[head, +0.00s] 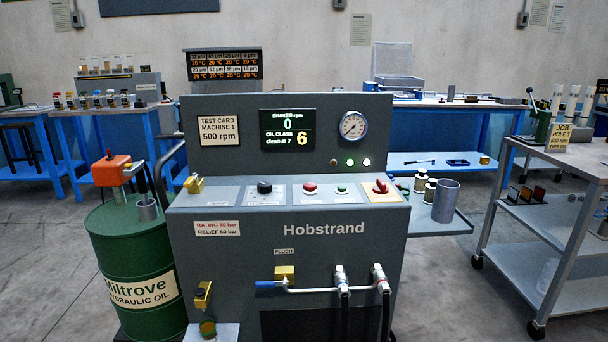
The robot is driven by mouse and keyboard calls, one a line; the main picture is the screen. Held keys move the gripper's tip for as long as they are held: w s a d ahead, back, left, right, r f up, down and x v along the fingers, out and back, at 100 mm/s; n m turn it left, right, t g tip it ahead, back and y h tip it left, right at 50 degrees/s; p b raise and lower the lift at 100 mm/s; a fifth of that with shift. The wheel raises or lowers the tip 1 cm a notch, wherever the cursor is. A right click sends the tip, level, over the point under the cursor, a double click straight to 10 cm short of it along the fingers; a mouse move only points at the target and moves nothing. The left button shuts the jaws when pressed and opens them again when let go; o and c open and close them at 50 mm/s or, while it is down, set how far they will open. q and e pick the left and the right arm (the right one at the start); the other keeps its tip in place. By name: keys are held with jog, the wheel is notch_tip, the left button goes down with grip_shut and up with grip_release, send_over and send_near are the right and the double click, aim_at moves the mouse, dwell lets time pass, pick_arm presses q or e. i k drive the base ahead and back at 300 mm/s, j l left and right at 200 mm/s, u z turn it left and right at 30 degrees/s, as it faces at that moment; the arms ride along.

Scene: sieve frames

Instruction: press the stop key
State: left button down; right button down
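A grey machine marked Hobstrand (324,250) stands in the middle of the head view. Its sloping control panel holds a red key (310,187) and a smaller green key (342,189) side by side. A black knob (264,187) is left of them. A red switch (380,187) sits on a yellow plate at the right. The small labels by the keys are too small to read, so I cannot tell which is marked stop. The display (287,129) reads shaker rpm 0 and oil class 6. Neither of my grippers is in view.
A green oil drum (135,270) with an orange-topped pump stands close on the left. A grey trolley (560,165) stands at the right. Blue hose handle and pipe (310,290) stick out from the machine's lower front. The space above the panel is clear.

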aim_at(310, 187)
jog(key=i+j, duration=0.2)
jog(key=i, duration=0.25)
jog(key=i+j, duration=0.2)
jog(key=i, duration=0.25)
jog(key=i+j+z, duration=0.1)
jog(key=i, duration=0.3)
jog(key=j, duration=0.1)
